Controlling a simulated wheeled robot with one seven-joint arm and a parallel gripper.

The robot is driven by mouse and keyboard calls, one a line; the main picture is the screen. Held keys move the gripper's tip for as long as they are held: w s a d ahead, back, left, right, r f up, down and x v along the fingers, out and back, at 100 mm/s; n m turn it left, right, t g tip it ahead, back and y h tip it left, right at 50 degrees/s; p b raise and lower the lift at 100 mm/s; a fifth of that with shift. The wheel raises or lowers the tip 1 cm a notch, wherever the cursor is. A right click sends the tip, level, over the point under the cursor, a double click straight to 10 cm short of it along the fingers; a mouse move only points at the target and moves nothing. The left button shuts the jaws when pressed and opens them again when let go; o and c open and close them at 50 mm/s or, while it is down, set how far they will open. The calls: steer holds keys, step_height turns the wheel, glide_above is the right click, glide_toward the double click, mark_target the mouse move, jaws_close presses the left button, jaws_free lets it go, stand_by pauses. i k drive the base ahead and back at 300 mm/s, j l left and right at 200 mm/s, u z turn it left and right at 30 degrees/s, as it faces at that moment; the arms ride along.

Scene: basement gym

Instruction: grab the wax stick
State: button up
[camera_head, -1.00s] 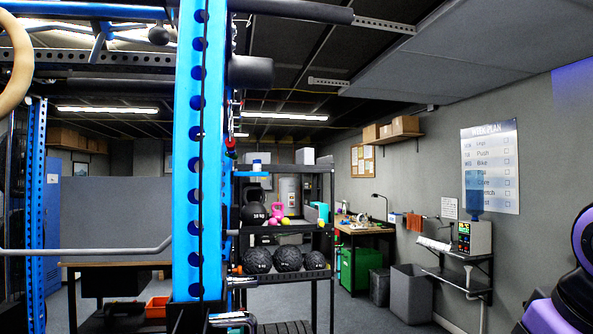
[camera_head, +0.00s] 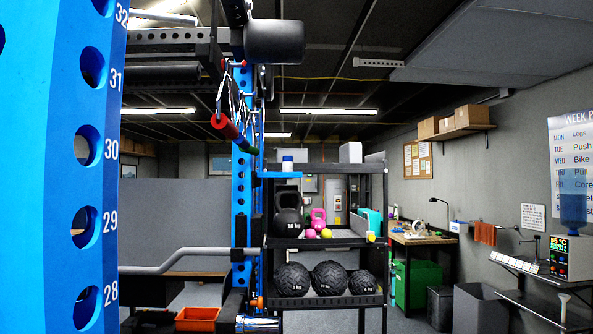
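I cannot make out a wax stick in this view. A wooden workbench (camera_head: 425,239) stands at the back right with small items on it, too small to identify. A black shelf rack (camera_head: 322,170) stands nearer, in the middle. My gripper is not in view.
A blue rack upright (camera_head: 60,170) fills the left side, very close. An orange bin (camera_head: 197,319) sits low left of the shelf rack. Grey bins (camera_head: 480,308) and a wall shelf with a dispenser (camera_head: 571,258) stand at the right.

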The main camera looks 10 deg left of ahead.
mark_target(287, 161)
steer(key=i, duration=1.85)
steer(key=i+l+u, duration=0.1)
steer(key=i+u, duration=0.3)
steer(key=i+l+u, duration=0.25)
steer(key=i+u, duration=0.2)
steer(key=i, duration=0.15)
steer(key=u, duration=0.4)
